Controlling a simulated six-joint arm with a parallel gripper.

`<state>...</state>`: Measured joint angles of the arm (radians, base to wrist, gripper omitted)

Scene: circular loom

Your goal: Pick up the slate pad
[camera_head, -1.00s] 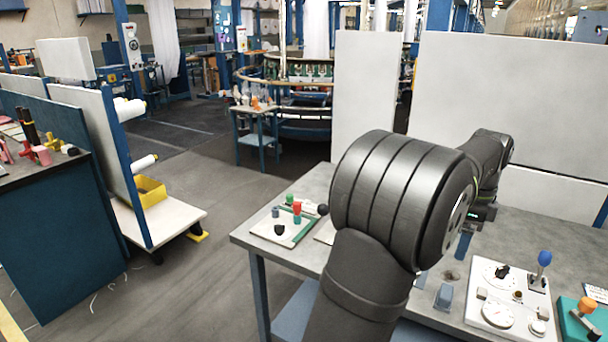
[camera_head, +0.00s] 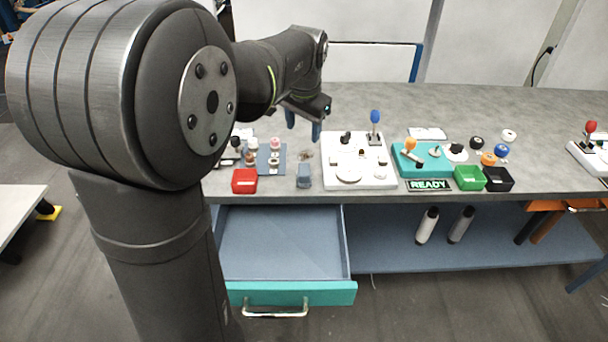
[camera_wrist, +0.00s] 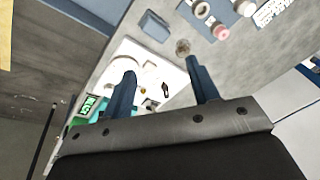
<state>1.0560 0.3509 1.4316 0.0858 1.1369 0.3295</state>
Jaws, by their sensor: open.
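A small slate-blue block, which looks like the slate pad (camera_head: 304,177), lies on the grey table near its front edge, left of the white dial board. In the wrist view the pad (camera_wrist: 155,26) shows at the top, beyond my fingertips and apart from them. My gripper (camera_head: 303,125) is above the table, behind the pad in the head view. Its two blue fingers are spread with nothing between them; they also show in the wrist view (camera_wrist: 160,75).
The white dial board (camera_head: 385,181) with a blue-knobbed lever stands right of the pad. A red bin (camera_head: 244,181) and a slate-blue mat (camera_head: 262,167) with small parts are at left. A teal-fronted drawer (camera_head: 290,291) stands open below.

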